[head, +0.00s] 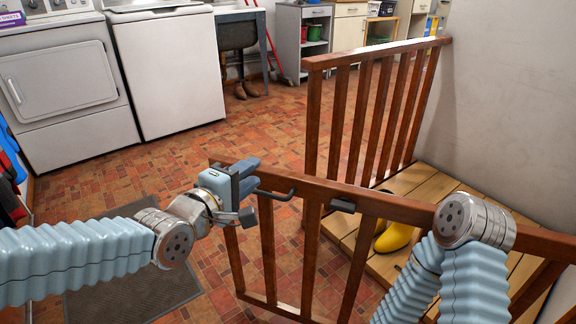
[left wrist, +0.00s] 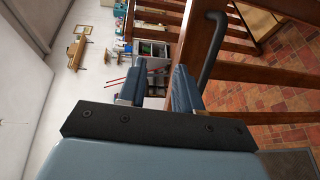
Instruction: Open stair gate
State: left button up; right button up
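The brown wooden stair gate (head: 400,208) runs from the middle of the head view to the lower right. A dark bent handle (head: 275,193) sticks out near its left end, and a dark block (head: 342,206) sits on its top rail. My left gripper (head: 250,175) is just beside the handle, at the gate's left end. In the left wrist view its two blue fingers (left wrist: 158,90) stand apart with nothing between them. The handle (left wrist: 214,45) is to the right of both fingers there, outside the gap. My right arm crosses the gate at lower right; its gripper is out of frame.
A second wooden railing (head: 375,95) stands behind, beside a wooden platform (head: 435,185) with yellow boots (head: 395,236). A white wall (head: 505,110) bounds the right. White appliances (head: 165,75) stand at the back left. The tiled floor (head: 265,130) between is mostly clear; a grey mat (head: 150,290) lies below.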

pick_arm(q)
jog(key=f+v, duration=0.1)
jog(key=v, duration=0.6)
jog(key=shift+s+r, duration=0.25)
jog(key=shift+r, duration=0.25)
